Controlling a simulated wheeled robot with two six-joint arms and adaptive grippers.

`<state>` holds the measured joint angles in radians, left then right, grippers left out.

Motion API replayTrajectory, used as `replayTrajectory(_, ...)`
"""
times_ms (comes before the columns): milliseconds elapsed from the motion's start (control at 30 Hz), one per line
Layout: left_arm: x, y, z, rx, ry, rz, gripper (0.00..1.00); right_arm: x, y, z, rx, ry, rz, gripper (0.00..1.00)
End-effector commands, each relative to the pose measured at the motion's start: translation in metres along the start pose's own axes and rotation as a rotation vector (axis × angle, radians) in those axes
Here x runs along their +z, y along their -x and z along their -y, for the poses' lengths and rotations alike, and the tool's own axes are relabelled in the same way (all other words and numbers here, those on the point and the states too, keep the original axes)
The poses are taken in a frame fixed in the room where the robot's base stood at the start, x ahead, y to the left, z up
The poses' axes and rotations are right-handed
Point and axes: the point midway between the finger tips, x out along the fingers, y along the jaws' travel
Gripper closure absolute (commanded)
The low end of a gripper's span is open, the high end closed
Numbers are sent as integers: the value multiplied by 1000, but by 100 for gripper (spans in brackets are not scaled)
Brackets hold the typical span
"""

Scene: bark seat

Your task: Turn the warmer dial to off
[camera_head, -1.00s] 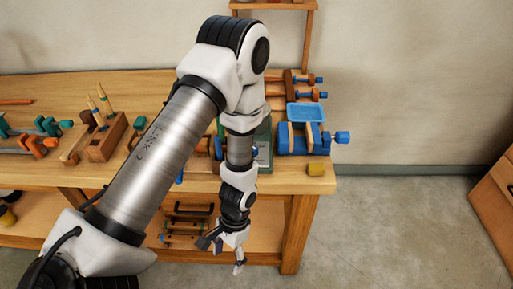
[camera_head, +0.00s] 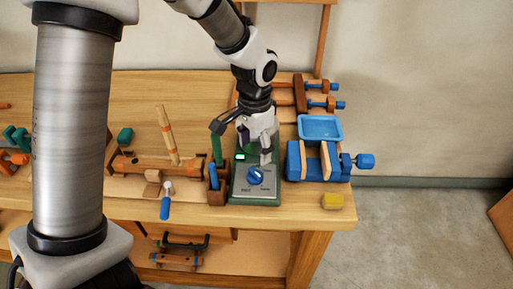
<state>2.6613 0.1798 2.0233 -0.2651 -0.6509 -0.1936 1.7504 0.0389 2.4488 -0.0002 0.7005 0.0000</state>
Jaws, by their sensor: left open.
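The warmer (camera_head: 256,198) is a green box with a light grey top panel near the right end of the workbench. Its blue dial (camera_head: 255,176) sits on the front part of the panel, and a small green light (camera_head: 240,157) glows behind it. Printed marks beside the dial are too small to read. My left gripper (camera_head: 245,158) is above the back of the warmer, pointing down, with its fingers spread and empty. One finger is just behind and right of the dial; I cannot tell if they touch. My right gripper is not in view.
A blue vise (camera_head: 318,163) with a blue tray (camera_head: 320,127) stands right of the warmer. A small brown holder (camera_head: 217,188) with upright tools is close on its left.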

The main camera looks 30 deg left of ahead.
Motion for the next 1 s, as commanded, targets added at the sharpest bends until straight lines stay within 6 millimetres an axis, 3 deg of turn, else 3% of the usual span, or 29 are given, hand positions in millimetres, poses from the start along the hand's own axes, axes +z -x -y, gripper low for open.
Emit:
replayTrajectory(167,0,-9,0,-1,0,0,29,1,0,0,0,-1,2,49)
replayTrajectory(500,0,-69,0,1,0,1,29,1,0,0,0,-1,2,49)
replayTrajectory(800,0,-77,0,0,0,-3,29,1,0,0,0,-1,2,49)
replayTrajectory(833,0,-77,0,0,0,-3,33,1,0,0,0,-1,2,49)
replayTrajectory(1000,0,-77,0,0,0,-3,89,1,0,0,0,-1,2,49)
